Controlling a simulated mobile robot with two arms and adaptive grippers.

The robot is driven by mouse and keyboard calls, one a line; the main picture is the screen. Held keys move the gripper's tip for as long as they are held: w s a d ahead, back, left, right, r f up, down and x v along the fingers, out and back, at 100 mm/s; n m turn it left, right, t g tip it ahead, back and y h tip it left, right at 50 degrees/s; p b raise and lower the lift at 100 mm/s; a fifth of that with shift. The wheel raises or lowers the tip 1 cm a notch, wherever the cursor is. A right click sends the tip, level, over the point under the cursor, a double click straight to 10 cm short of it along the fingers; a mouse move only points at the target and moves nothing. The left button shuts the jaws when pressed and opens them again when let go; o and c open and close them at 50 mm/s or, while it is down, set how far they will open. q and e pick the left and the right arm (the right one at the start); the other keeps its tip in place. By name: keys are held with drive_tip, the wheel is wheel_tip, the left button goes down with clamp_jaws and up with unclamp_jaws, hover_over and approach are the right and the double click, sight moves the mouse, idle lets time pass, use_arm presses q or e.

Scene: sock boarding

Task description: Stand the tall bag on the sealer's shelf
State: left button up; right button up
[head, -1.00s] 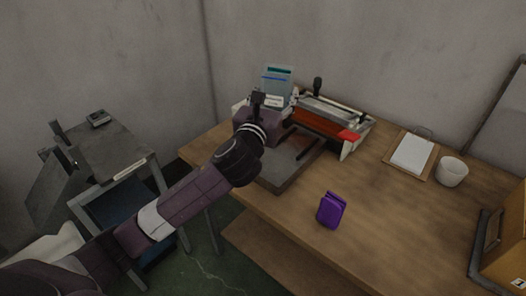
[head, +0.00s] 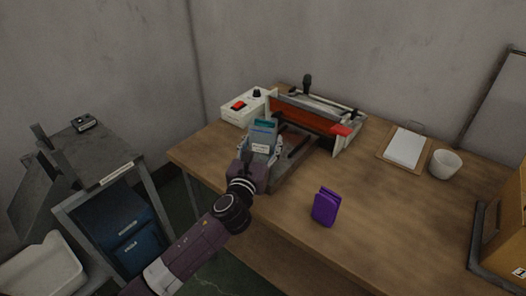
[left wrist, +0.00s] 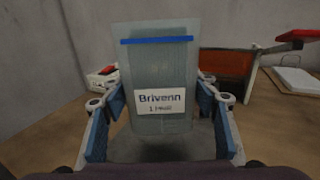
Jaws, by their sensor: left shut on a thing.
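The tall bag (head: 263,136) is pale blue-green and see-through, with a blue stripe and a white label; in the left wrist view the bag (left wrist: 160,70) looks upright. My left gripper (head: 261,152) is shut on it, with blue finger pads on both sides of the bag in the left wrist view. The sealer (head: 318,117) stands on the table with its orange-red front. Its grey shelf (head: 289,172) lies in front, partly hidden by my gripper. The bag is over or beside the shelf's left part; I cannot tell if its base touches. My right gripper is not in view.
A purple packet (head: 325,207) stands on the table (head: 390,235) in front of the sealer. A white control box (head: 243,107) with a red switch is behind the bag. A clipboard (head: 405,147) and white cup (head: 446,164) are to the right. The table's front middle is clear.

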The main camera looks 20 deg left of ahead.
sight(261, 155)
use_arm(q)
drive_tip(key=shift+f+b, duration=0.3)
drive_tip(key=shift+f, duration=1.15)
drive_tip(key=shift+f, duration=0.2)
drive_tip(key=o, duration=1.1)
drive_tip(key=shift+r, duration=0.2)
drive_tip(key=s, duration=1.2)
drive_tip(key=shift+d+b, duration=0.3)
drive_tip(key=shift+b, duration=0.05)
